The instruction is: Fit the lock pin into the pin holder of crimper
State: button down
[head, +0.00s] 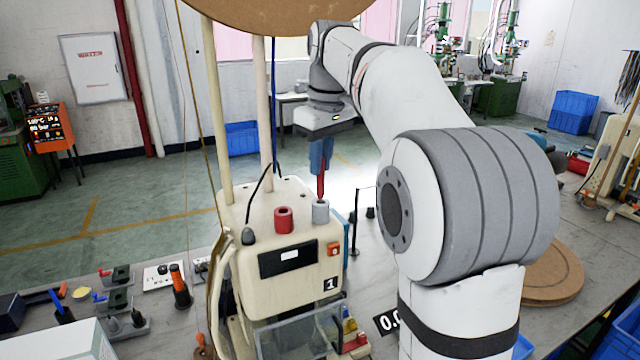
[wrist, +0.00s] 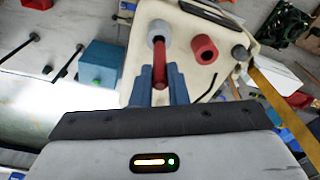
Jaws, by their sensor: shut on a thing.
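The crimper (head: 300,285) is a cream box marked 1, standing on the table in the head view. Two ring-like holders stand on its top: a red one (head: 284,220) on the left and a grey one (head: 320,212) on the right. My gripper (head: 321,168) has blue fingers and is shut on the red lock pin (head: 321,186), which points down, nearly upright, over the grey holder. In the wrist view the pin (wrist: 160,74) runs from between the fingers (wrist: 161,85) to the grey holder's opening (wrist: 157,34). I cannot tell whether its tip is inside.
A black knob (head: 248,237) and a cable stand at the left of the crimper's top. Two pale posts rise behind it to a round wooden disc (head: 270,15). Small tools and fixtures lie on the table at left. A blue box (wrist: 102,65) stands beside the crimper.

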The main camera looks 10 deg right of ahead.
aim_at(320, 194)
jog(key=shift+f, duration=2.2)
jog(key=shift+f, duration=0.1)
jog(key=c, duration=1.4)
grip_release()
notch_tip(320, 194, up, 12)
jog(key=s, duration=0.1)
jog(key=shift+s+d, duration=0.15)
jog(key=shift+d, duration=0.3)
jog(key=s+a+f+m+t, duration=0.1)
jog(key=s+f+m, duration=0.5)
jog(key=s+f, duration=1.8)
notch_tip(320, 194, down, 2)
jog(key=shift+s+a+f+m+t+h, duration=0.15)
jog(key=shift+f+m+t+h, duration=0.2)
jog(key=shift+t, duration=0.45)
